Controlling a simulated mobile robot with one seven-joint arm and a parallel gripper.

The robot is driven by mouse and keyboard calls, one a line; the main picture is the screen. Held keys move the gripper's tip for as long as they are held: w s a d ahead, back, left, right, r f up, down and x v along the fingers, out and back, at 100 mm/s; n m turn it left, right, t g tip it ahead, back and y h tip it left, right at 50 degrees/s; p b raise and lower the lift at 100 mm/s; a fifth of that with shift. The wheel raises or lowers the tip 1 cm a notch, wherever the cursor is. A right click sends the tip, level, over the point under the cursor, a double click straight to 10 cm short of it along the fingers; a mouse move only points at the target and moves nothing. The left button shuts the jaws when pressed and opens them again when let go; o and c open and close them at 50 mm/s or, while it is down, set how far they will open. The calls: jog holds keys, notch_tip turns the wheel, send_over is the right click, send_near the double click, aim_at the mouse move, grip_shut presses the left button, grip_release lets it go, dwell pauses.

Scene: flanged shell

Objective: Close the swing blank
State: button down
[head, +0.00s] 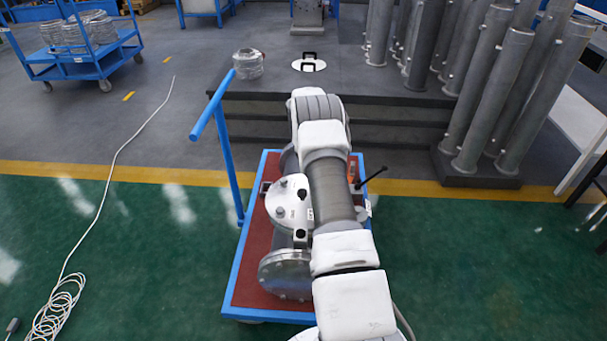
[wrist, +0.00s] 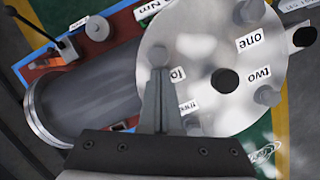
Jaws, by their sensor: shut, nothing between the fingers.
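The swing blank (wrist: 215,50) is a round pale metal disc with a dark centre hole, several studs and labels such as "one" and "two". In the head view the blank (head: 284,211) shows as a pale partial disc beside my arm, on the shell. The grey flanged shell (wrist: 95,95) lies left of the blank in the wrist view, with a flange rim at its far left. In the wrist view my gripper (wrist: 160,75) is shut and empty, its fingers in front of the blank's left part. I cannot tell whether they touch. My arm hides the gripper in the head view.
The shell lies on a red-topped cart with a blue frame (head: 232,285) and blue handle (head: 212,104). A dark lever (head: 371,178) sticks out right of my arm. Grey pipes (head: 490,90) stand back right.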

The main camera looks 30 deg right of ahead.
jog(key=shift+s+d+m, duration=0.3)
jog(key=shift+s+d, duration=0.1)
dwell(0.3)
jog(key=p+v, duration=0.4)
jog(key=v, duration=1.4)
jog(key=s+a+r+t+p, duration=0.1)
jog(key=a+r, duration=0.3)
jog(key=r, duration=0.4)
jog(key=s+a+r+t+p, duration=0.15)
jog(key=a+r, duration=0.25)
jog(key=r, duration=0.4)
jog(key=s+a+r+m+t+p, duration=0.1)
jog(key=s+a+r, duration=0.2)
jog(key=a+r, duration=0.25)
jog(key=s+a+r+m+p, duration=0.1)
jog(key=s+a+r+p, duration=0.1)
jog(key=s+a+r, duration=0.3)
jog(key=s+a+r+m+t+p, duration=0.1)
jog(key=s+a+r, duration=0.3)
jog(key=s, duration=0.2)
jog(key=s+a+r+t+p, duration=0.2)
jog(key=s+a+r, duration=0.1)
jog(key=s, duration=0.3)
jog(key=s+a+f+m+t+y+p, duration=0.1)
jog(key=s+a, duration=0.3)
jog(key=s, duration=0.7)
jog(key=shift+s+a+f+t+p, duration=0.35)
jog(key=shift+s+a+f+p, duration=0.05)
jog(key=shift+f+p, duration=0.3)
